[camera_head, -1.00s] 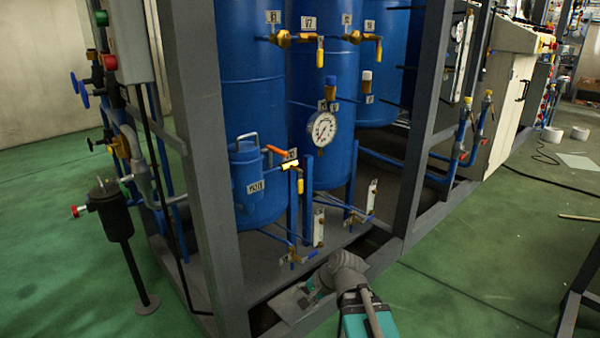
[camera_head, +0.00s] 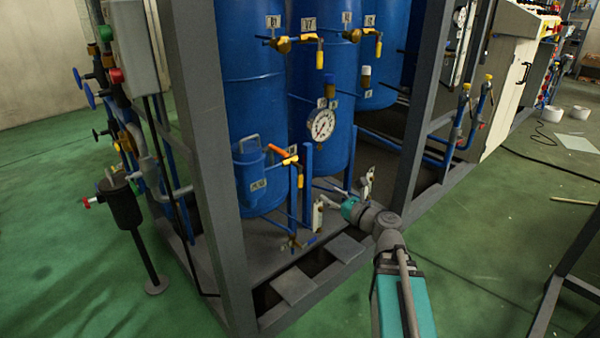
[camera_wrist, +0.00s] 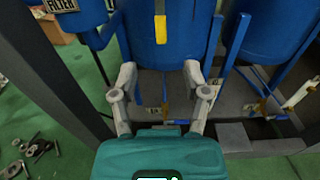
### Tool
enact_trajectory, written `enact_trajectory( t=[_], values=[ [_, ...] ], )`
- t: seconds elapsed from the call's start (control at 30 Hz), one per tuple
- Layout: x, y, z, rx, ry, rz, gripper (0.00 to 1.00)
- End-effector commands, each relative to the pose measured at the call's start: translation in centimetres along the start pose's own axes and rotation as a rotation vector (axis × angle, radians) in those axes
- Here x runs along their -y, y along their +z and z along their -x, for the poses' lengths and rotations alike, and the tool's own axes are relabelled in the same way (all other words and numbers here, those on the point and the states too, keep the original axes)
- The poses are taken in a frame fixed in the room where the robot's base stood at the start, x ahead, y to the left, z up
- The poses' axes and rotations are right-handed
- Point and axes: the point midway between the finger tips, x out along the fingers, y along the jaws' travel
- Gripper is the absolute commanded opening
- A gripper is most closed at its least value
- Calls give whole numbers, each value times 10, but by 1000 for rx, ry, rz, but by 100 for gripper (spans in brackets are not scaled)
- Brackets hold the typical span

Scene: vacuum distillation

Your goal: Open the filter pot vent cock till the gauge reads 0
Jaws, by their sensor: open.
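The small blue filter pot (camera_head: 249,170) hangs on the left blue tank in the head view. Its FILTER label (camera_wrist: 60,4) shows at the top left of the wrist view. A cock with an orange handle (camera_head: 284,153) and yellow fittings sits at the pot's right. The round white pressure gauge (camera_head: 321,125) is right of and above it; its reading is too small to tell. My gripper (camera_head: 340,203) is right of and below the cock, apart from it. Its two fingers (camera_wrist: 160,95) are spread and empty in the wrist view. A yellow hanging part (camera_wrist: 160,28) lies beyond them.
A grey upright post (camera_head: 207,150) stands left of the pot, and another post (camera_head: 410,150) stands to the right. Blue pipes and label plates crowd the space around my gripper. Green floor (camera_head: 480,270) is free at the right.

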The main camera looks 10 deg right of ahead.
Motion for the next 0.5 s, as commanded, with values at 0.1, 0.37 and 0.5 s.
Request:
enact_trajectory(
  t=[0.1, 0.37, 0.5],
  values=[
    [1, 0, 0, 3, -2, -6, 60],
    [0, 0, -1, 1, -1, -3, 60],
    [1, 0, -5, 1, 0, -2, 60]
  ],
)
